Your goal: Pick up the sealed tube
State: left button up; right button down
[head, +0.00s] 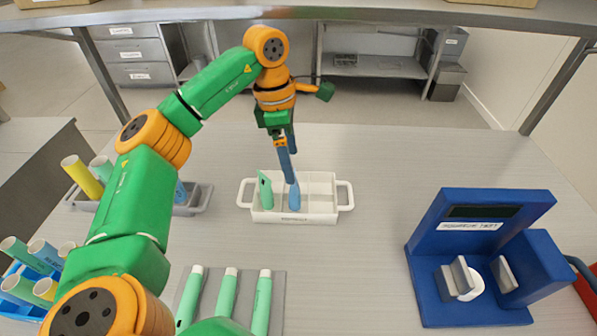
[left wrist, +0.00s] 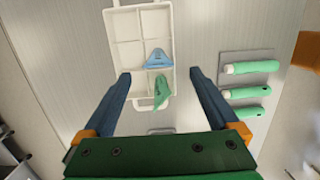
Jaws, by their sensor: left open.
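Two tubes stand in the white compartment tray (head: 262,216) at the middle of the table. The green tube (head: 266,192) has a flattened, sealed-looking top end; it shows leaning in the left wrist view (left wrist: 161,94). The blue tube (head: 294,198) stands to its right and shows a wedge-like top in the left wrist view (left wrist: 158,60). My left gripper (head: 288,178) points down over the tray, its fingers overlapping the blue tube's top in the head view. In the wrist view it is open, with both tubes showing between its fingers and no visible contact. My right gripper is out of view.
A grey mat (head: 246,292) holds three green tubes with white caps in front of the tray. A blue labelled test device (head: 455,243) stands at right. A grey rack (head: 200,203) and a blue crate (head: 12,310) with several tubes are at left.

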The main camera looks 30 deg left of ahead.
aim_at(295, 195)
pick_arm(q)
jog(key=f, duration=0.2)
jog(key=f+p, duration=0.1)
jog(key=f, duration=0.1)
jog(key=f+p, duration=0.1)
jog(key=shift+w+d+f, duration=0.1)
jog(key=shift+d+f, duration=0.25)
jog(key=shift+f, duration=0.05)
jog(key=shift+w+a+f, duration=0.1)
jog(key=shift+w+f, duration=0.15)
jog(key=shift+f, duration=0.05)
jog(key=shift+s+r, duration=0.1)
jog(key=c, duration=1.2)
grip_shut()
